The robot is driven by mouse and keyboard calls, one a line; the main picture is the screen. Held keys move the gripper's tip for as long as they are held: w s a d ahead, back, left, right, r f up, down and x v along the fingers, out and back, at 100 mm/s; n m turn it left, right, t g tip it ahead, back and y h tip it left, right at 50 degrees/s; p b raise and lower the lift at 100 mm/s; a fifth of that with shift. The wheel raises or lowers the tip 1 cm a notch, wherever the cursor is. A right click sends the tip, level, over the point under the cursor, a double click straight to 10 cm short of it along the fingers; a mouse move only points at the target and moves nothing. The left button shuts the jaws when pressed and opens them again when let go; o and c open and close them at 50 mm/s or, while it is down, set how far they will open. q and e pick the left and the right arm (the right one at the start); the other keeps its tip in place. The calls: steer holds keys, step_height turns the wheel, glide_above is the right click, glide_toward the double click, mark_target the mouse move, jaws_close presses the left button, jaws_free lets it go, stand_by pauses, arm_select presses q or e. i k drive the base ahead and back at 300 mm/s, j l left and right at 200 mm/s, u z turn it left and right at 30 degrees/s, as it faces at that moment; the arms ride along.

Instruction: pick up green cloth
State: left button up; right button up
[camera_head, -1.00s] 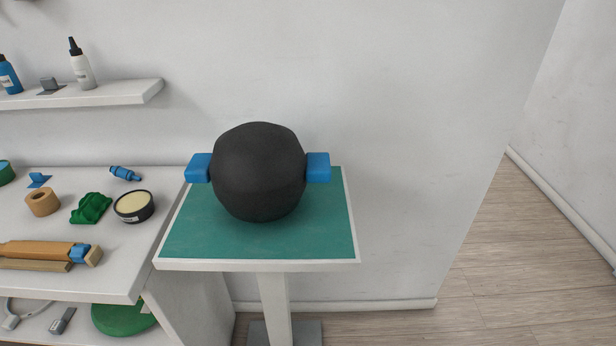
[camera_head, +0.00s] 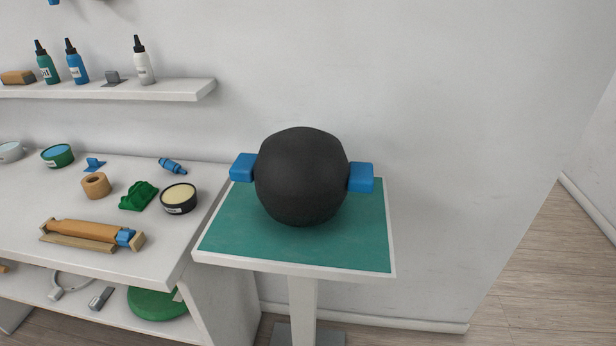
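The green cloth (camera_head: 139,196) lies crumpled on the white workbench at the left of the head view. It sits between a tan tape roll and a round dark tin, apart from both. Neither of my grippers shows in the head view. The whole top of the cloth is visible.
The white workbench (camera_head: 40,187) also bears a tape roll (camera_head: 96,186), a tin (camera_head: 179,198) and a wooden tool (camera_head: 88,235). A wall shelf (camera_head: 180,91) holds bottles. A green-topped stand (camera_head: 340,247) carries a black ball with blue side blocks (camera_head: 301,178). Floor at right is clear.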

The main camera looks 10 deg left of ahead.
mark_target(141, 194)
steer(key=u, duration=1.45)
